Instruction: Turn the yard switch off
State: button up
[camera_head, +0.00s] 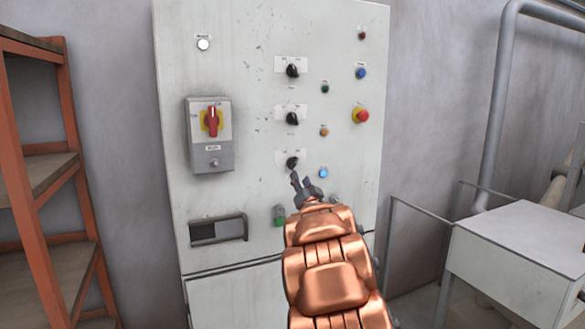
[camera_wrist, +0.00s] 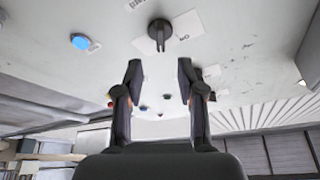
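A pale grey control cabinet (camera_head: 255,100) carries three black rotary switches in a column: top (camera_head: 292,70), middle (camera_head: 292,118) and lowest (camera_head: 292,162). Their labels are too small to read, so I cannot tell by name which is the yard switch. My gripper (camera_head: 301,181) is just below the lowest switch, apart from it. In the wrist view a black switch (camera_wrist: 160,32) on a white label plate stands beyond and roughly centred between the fingertips of my gripper (camera_wrist: 159,72). The fingers are open and empty.
A red-handled rotary switch on a grey box (camera_head: 211,122) is at left. A red emergency button (camera_head: 360,115), blue buttons and small lamps are at right. A blue button (camera_head: 323,173) is close to my gripper. An orange shelf (camera_head: 35,170) and white-topped unit (camera_head: 520,240) flank the cabinet.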

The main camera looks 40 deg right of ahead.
aim_at(295, 164)
jog(key=shift+p+x, duration=0.75)
jog(key=shift+x, duration=3.05)
jog(key=shift+r, duration=0.1)
grip_shut()
